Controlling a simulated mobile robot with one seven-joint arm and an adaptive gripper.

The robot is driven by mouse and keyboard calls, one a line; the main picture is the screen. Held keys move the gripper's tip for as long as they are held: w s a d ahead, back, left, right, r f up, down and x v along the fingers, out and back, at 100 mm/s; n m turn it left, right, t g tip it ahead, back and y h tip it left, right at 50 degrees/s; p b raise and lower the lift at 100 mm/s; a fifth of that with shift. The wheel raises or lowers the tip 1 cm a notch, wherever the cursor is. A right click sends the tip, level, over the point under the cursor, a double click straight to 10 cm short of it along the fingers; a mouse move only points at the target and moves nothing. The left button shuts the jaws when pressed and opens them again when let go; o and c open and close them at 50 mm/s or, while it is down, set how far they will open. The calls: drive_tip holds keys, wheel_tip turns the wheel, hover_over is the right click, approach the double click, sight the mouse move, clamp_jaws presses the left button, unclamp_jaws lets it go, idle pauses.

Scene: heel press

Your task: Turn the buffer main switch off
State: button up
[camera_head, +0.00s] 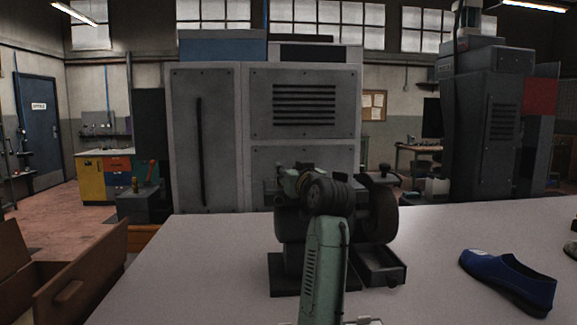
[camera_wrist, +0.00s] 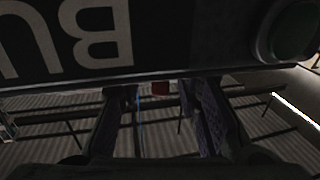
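The buffer (camera_head: 290,225) is a dark bench machine with a round wheel on its right side, standing on the pale table behind my arm. In the wrist view, a dark panel of it (camera_wrist: 190,55) fills the top, with large upside-down white letters "BU" and a round green button at the right. A small red part (camera_wrist: 160,88) shows at the panel's lower edge, between my fingers; I cannot tell if it is the main switch. My gripper (camera_wrist: 160,98) is open, its two dark fingers apart and close to the panel. My arm hides the gripper in the head view.
A dark open tray (camera_head: 382,268) sits at the buffer's right foot. A blue shoe (camera_head: 508,280) lies on the table (camera_head: 440,235) at the right, with clear tabletop between. An open brown box (camera_head: 75,275) stands at the left. Grey cabinets (camera_head: 265,130) rise behind.

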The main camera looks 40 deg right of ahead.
drive_tip(key=shift+w+d, duration=0.15)
drive_tip(key=shift+w, duration=0.25)
drive_tip(key=shift+c, duration=0.2)
clamp_jaws()
